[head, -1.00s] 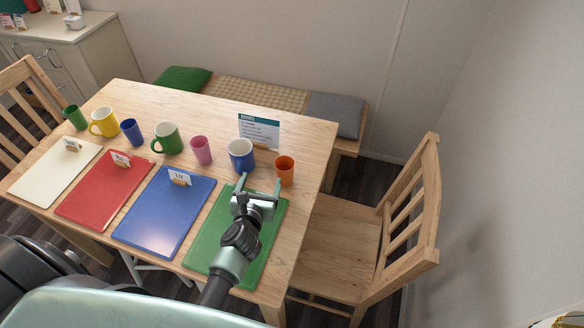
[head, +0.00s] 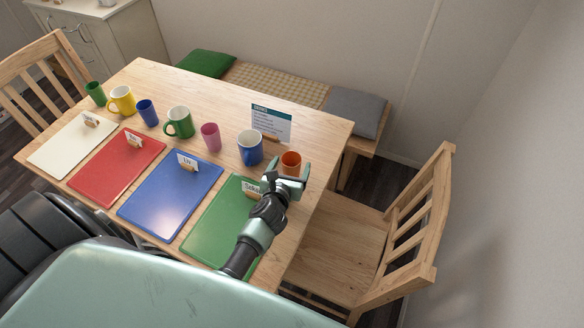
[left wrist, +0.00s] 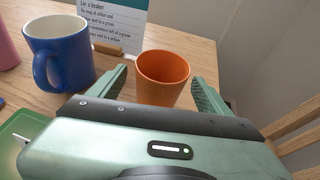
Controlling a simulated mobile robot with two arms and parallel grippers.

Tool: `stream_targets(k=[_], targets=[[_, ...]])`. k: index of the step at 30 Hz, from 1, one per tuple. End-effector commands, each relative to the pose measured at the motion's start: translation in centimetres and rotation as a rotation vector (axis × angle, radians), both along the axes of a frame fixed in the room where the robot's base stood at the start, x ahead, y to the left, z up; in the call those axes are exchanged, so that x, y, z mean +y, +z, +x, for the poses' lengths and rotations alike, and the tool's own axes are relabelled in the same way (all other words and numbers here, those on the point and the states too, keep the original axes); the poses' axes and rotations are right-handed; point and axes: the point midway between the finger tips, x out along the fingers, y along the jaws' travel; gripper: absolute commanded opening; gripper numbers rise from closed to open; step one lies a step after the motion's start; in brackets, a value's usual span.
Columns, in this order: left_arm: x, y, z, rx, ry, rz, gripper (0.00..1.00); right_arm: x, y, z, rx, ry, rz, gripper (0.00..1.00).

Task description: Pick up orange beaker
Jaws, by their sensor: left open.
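The orange beaker (head: 291,161) stands upright near the right end of the table, just beyond the green mat. In the left wrist view the orange beaker (left wrist: 162,78) shows between the fingers, its open top facing me. My left gripper (head: 288,168) is open, with one finger on each side of the beaker; its fingers also show in the left wrist view (left wrist: 160,85). I cannot tell whether either finger touches it. The lower part of the beaker is hidden behind the gripper body. My right gripper is not in view.
A blue mug (head: 249,148) stands close left of the beaker, with a sign (head: 271,124) behind. A pink beaker (head: 210,137) and several other cups stand further left. Mats, including the green mat (head: 207,236), line the near side. A chair (head: 345,240) stands at right.

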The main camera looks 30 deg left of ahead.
Motion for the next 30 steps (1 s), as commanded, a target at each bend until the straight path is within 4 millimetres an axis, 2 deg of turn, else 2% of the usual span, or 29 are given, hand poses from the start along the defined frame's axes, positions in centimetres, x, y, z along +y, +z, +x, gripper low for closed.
stream_targets(k=[3, 6, 15, 16, 21, 23, 30], targets=[[0.7, 0.0, 2.0, -0.002, 0.000, 0.000, 0.79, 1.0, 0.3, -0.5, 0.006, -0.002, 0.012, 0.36], [1.0, -0.8, 3.0, -0.001, -0.001, 0.000, 0.79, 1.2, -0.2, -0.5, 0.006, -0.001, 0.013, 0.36], [1.1, -0.9, 3.6, 0.000, -0.001, 0.001, 0.79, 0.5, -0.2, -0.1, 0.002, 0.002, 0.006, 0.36], [1.1, -0.9, 3.6, 0.000, -0.001, 0.000, 0.76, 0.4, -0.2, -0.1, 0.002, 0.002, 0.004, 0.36], [1.1, -0.9, 3.6, 0.000, -0.001, 0.000, 0.29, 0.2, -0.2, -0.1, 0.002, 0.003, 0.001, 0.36], [1.1, -0.9, 3.6, 0.000, -0.001, 0.000, 0.14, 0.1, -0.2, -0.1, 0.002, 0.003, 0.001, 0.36], [1.1, -0.9, 3.6, 0.000, -0.001, 0.000, 0.14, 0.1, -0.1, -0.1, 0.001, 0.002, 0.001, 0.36]])
